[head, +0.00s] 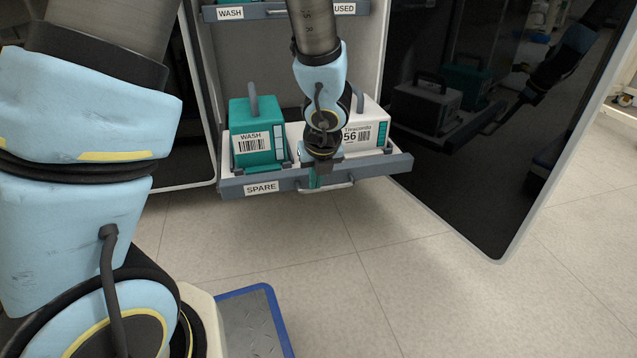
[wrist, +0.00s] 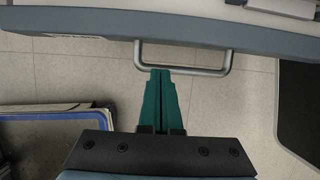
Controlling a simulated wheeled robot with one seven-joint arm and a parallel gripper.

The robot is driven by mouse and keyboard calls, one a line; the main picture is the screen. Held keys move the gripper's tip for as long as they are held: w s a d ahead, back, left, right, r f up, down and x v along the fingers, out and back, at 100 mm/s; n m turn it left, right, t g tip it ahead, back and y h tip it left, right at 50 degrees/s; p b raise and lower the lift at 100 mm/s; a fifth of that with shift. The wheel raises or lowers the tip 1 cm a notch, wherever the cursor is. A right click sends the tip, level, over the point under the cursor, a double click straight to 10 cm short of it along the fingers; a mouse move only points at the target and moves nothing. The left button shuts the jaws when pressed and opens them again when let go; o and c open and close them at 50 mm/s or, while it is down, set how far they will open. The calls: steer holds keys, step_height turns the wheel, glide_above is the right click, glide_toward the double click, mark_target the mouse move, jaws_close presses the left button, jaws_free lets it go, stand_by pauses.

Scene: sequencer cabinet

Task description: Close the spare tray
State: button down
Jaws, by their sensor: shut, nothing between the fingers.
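The spare tray (head: 289,182) is pulled out from the cabinet, with a grey front edge and a "SPARE" label at its left. My gripper (wrist: 160,72) has teal fingers, shut together and empty. In the wrist view its tips overlap the handle bar; I cannot tell whether they touch it. In the head view my wrist hides part of the tray front and handle.
An upper tray (head: 283,10) labelled WASH and USED sits in the cabinet above. A dark glossy open door (head: 450,150) stands to the right, with reflections in it. The tiled floor (head: 400,270) in front of the tray is clear.

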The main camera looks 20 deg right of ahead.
steer(key=shift+w+d+r, duration=0.1)
steer(key=shift+w, duration=0.65)
steer(key=shift+w+d+r, duration=0.1)
steer(key=shift+w, duration=0.6)
steer(key=shift+w, duration=0.1)
